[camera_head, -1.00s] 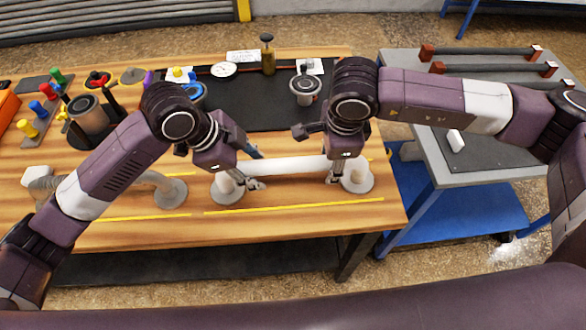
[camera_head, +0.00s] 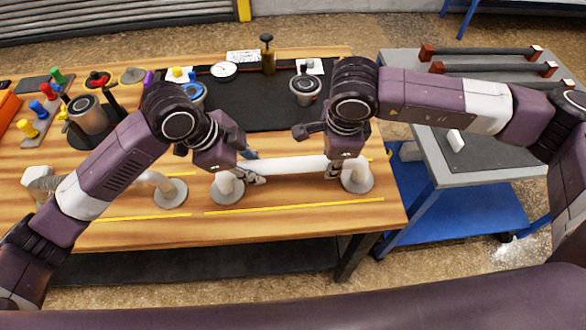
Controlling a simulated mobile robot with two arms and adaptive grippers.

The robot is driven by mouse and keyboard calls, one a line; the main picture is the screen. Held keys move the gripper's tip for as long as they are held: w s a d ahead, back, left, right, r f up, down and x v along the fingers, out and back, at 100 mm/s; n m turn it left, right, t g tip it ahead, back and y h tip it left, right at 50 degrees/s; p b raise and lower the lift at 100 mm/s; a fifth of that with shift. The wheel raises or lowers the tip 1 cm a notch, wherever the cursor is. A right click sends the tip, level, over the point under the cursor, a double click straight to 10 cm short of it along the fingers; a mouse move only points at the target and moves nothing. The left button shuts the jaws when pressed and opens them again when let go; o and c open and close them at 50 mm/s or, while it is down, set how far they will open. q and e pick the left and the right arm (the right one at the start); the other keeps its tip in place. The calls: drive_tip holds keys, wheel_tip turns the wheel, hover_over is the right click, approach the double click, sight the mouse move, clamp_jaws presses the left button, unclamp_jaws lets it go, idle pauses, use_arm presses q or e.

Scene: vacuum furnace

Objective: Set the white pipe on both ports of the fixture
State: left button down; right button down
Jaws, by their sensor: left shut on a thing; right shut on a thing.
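The white pipe (camera_head: 285,166) lies crosswise in the head view, with its bent ends at the two round ports of the fixture. The left port (camera_head: 228,191) is a grey flange under the pipe's left end. The right port (camera_head: 358,184) is a grey flange under its right end. My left gripper (camera_head: 252,180) is shut on the pipe near its left end. My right gripper (camera_head: 333,172) is shut on the pipe near its right end. The pipe looks level. The grippers partly hide its ends, so I cannot tell whether both are fully seated.
Another pipe with a flange (camera_head: 170,193) stands to the left on the wooden table (camera_head: 300,235). A black mat (camera_head: 260,110) behind holds a gauge (camera_head: 223,70) and a metal fitting (camera_head: 305,90). A grey cart (camera_head: 480,155) stands at the right. Yellow lines run along the table front.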

use_arm(q)
drive_tip(key=shift+w+r, duration=0.1)
drive_tip(key=shift+r, duration=0.05)
use_arm(e)
drive_tip(key=shift+w+r, duration=0.1)
drive_tip(key=shift+r, duration=0.05)
